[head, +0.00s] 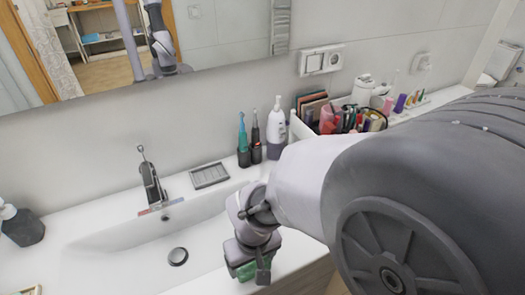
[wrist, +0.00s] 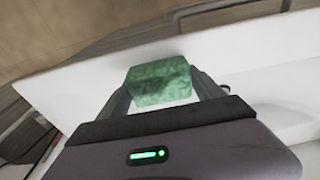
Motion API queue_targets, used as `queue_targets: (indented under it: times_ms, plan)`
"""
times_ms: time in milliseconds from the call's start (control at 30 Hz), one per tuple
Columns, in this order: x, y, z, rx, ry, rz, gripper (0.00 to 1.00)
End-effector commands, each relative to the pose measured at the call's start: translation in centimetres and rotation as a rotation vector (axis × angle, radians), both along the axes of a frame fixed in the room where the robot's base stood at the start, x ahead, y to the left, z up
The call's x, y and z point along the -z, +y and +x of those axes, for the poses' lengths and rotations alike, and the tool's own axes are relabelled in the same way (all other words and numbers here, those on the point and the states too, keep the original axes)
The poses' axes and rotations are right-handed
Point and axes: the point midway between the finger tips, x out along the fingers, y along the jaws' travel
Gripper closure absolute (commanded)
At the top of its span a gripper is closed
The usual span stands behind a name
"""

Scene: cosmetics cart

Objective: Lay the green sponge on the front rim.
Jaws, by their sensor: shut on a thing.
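The green sponge (wrist: 158,82) is a mottled green block between the two fingers of my gripper (wrist: 162,95) in the wrist view. My gripper is shut on it. In the head view the sponge (head: 246,270) shows as a small green patch below my gripper (head: 252,266), partly hidden by the fingers. The white front rim (wrist: 95,85) of the washbasin runs beneath and behind the sponge in the wrist view. In the head view the gripper is over the front right part of the basin. I cannot tell whether the sponge touches the rim.
The basin (head: 120,262) with its drain (head: 178,256) and tap (head: 151,183) lies left of my gripper. A grey soap dish (head: 209,175), toothbrushes (head: 249,135), a white bottle (head: 276,130) and a filled cosmetics box (head: 345,118) stand along the back. A dark dispenser (head: 22,227) stands at left.

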Motion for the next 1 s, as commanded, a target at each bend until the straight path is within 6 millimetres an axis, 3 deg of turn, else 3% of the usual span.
queue_targets:
  times_ms: [67, 200, 567, 600, 700, 1000]
  plan:
    - [0.5, 0.7, 0.6, -0.002, 0.001, -0.001, 0.56]
    - [3.7, 0.5, 0.5, -0.002, 0.002, -0.001, 0.56]
    - [4.0, 0.5, 0.5, -0.001, 0.0, 0.0, 0.56]
    - [4.0, 0.5, 0.5, -0.001, 0.0, 0.0, 0.19]
    - [3.9, 0.5, 0.5, -0.001, 0.0, 0.0, 0.02]
    - [3.7, 0.5, 0.5, -0.001, 0.0, 0.0, 0.02]
